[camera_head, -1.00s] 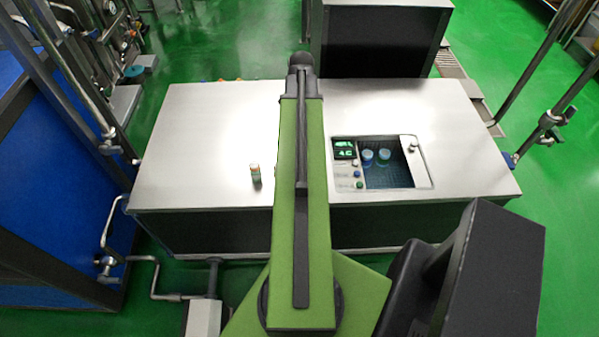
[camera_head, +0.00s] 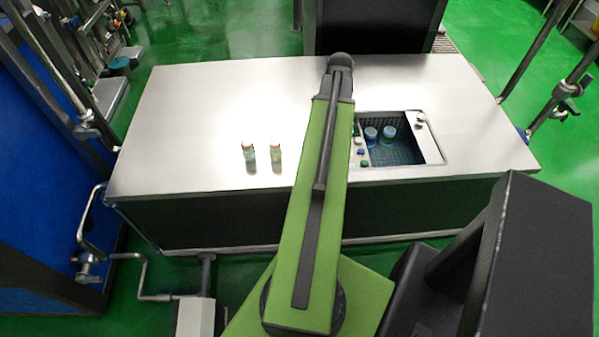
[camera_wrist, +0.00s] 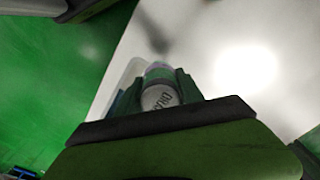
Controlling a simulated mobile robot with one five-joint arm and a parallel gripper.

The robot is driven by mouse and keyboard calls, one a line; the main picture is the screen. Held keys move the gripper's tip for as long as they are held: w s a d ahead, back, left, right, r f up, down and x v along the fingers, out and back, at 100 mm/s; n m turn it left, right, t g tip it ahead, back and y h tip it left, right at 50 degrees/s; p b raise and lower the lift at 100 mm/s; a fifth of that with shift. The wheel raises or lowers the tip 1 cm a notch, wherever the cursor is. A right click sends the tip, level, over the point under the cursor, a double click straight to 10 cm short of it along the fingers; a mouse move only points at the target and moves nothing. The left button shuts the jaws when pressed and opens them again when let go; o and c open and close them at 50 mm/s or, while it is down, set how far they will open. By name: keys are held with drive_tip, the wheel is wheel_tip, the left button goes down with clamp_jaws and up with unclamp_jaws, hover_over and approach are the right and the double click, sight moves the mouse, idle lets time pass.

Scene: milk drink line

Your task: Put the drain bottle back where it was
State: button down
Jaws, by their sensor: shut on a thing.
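My gripper (camera_wrist: 157,86) shows in the wrist view, shut on a small bottle, the drain bottle (camera_wrist: 159,98). The bottle's pale round end carries dark letters, partly cut off, that look like part of "DRAIN". A finger stands on each side of it. A bright steel surface lies beyond and to the right, with green floor to the left. In the head view my arm hides the gripper and the held bottle.
Two small bottles with orange-brown tops stand on the steel bench (camera_head: 200,105): a left one (camera_head: 249,158) and a right one (camera_head: 276,157). Two blue-lidded containers (camera_head: 371,135) (camera_head: 389,134) stand in the sunken bath (camera_head: 415,157). The bench's left part is clear.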

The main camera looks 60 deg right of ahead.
drive_tip(key=shift+s+d+f, duration=0.15)
drive_tip(key=shift+s+f, duration=0.35)
drive_tip(key=shift+f, duration=0.15)
drive_tip(key=w+a+f+b, duration=0.1)
drive_tip(key=w+f+b, duration=0.1)
drive_tip(key=w, duration=0.1)
drive_tip(key=w+a+f+b, duration=0.2)
drive_tip(key=w, duration=0.1)
drive_tip(key=w+a+f+b, duration=0.2)
drive_tip(key=w+b, duration=0.1)
drive_tip(key=shift+w+f, duration=0.4)
drive_tip(key=shift+w+a, duration=0.2)
drive_tip(key=shift+w, duration=0.1)
wheel_tip(320, 180, down, 4)
drive_tip(key=b, duration=0.4)
drive_tip(key=shift+f, duration=0.2)
drive_tip(key=shift+r, duration=0.2)
drive_tip(key=shift+f, duration=0.1)
drive_tip(key=c, duration=0.7)
unclamp_jaws()
drive_tip(key=shift+c, duration=0.2)
